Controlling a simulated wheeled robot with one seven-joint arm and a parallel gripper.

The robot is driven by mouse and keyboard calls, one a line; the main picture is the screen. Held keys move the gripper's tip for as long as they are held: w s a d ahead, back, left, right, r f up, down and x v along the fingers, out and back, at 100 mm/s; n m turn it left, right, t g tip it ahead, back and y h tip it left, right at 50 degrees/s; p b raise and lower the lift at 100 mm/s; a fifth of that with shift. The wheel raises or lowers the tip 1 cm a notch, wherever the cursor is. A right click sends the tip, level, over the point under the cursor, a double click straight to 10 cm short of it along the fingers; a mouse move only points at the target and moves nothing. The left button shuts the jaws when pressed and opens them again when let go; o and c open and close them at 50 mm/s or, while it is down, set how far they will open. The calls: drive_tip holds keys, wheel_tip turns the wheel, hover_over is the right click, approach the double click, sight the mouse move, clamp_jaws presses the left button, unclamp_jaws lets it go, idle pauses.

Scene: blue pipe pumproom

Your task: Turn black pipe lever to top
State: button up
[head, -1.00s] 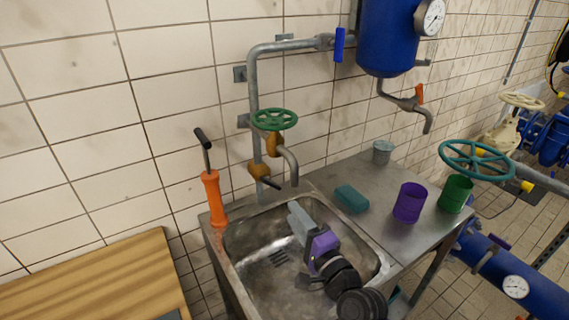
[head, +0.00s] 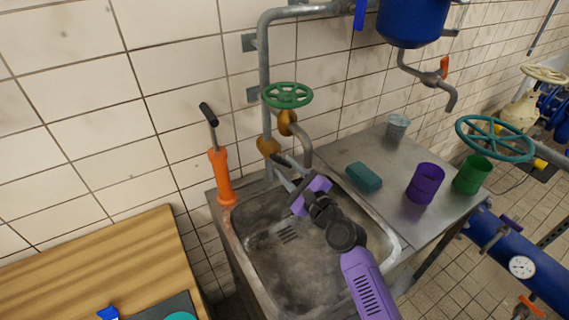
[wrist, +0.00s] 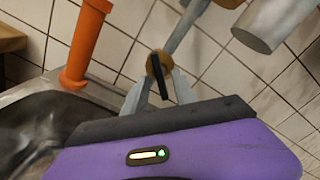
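The black pipe lever (head: 281,159) sits on a brass valve (head: 267,145) low on the grey wall pipe, above the sink's back edge. In the wrist view the lever (wrist: 158,84) points down from the brass valve (wrist: 155,62). My purple gripper (head: 283,175) is over the back of the sink, just below the valve. In the wrist view its two grey fingers (wrist: 161,78) are apart, one on each side of the lever. I cannot tell whether either finger touches it. The lever's lower end is close to the gripper's dark palm.
An orange pump (head: 222,177) with a black handle stands on the sink's (head: 225,232) left corner. A green valve wheel (head: 287,95) and bent spout (head: 304,147) are above and right of the lever. A sponge (head: 363,177) and purple cup (head: 425,183) are on the right-hand counter.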

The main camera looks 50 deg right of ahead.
drive_tip(key=shift+x, duration=0.85)
clamp_jaws()
drive_tip(key=shift+n, duration=0.4)
drive_tip(key=n+b, duration=0.1)
drive_tip(key=n, duration=0.2)
drive_tip(key=shift+a+f+n+b, duration=0.1)
drive_tip(key=shift+f+n+b, duration=0.05)
drive_tip(key=shift+n+b, duration=1.15)
drive_tip(key=shift+n, duration=1.3)
